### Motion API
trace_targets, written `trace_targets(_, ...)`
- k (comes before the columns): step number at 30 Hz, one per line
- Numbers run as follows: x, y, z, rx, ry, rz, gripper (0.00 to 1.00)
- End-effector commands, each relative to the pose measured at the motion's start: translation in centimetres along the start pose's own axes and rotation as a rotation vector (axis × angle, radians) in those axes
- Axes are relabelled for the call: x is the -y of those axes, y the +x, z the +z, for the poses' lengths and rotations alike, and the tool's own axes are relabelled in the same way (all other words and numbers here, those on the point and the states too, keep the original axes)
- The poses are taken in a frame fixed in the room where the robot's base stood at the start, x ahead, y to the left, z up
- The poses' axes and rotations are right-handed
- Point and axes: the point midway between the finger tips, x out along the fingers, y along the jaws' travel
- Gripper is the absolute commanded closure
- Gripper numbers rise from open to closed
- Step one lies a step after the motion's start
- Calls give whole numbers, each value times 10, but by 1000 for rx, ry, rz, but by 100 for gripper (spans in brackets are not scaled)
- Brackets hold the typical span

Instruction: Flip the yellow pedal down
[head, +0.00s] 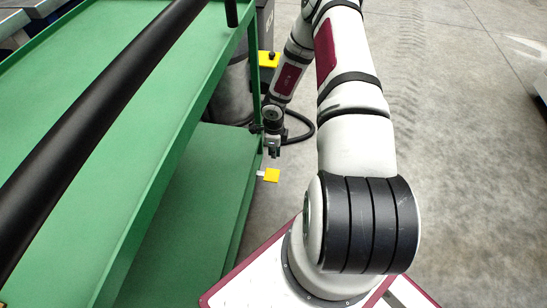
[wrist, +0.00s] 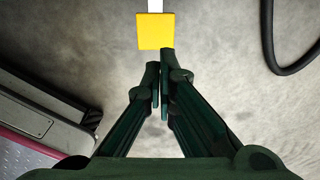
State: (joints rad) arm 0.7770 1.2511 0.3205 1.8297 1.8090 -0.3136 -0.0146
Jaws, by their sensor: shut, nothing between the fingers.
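The yellow pedal (head: 271,175) is a small flat square plate on a short pale stem, low beside the green cart's lower edge in the head view. In the wrist view the pedal (wrist: 155,31) is at the top centre, with its pale stem running up out of the frame. My gripper (head: 273,151) points down just above the pedal in the head view. In the wrist view my gripper (wrist: 160,72) is shut and empty, its dark fingertips just below the pedal's near edge in the picture. I cannot tell whether they touch it.
A green two-shelf cart (head: 205,60) with a black handle bar fills the left. Behind it stands a dark machine with another yellow part (head: 268,59). A black hose (wrist: 268,40) curves at the right of the wrist view. The concrete floor (head: 450,120) at right is clear.

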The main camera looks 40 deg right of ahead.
Motion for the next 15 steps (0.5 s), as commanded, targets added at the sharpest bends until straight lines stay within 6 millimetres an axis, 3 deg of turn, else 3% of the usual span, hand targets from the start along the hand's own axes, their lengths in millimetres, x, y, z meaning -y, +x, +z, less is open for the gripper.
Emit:
trace_targets(6,-1,47,0,-1,-1,2,100)
trace_targets(15,-1,98,0,0,-1,1,100)
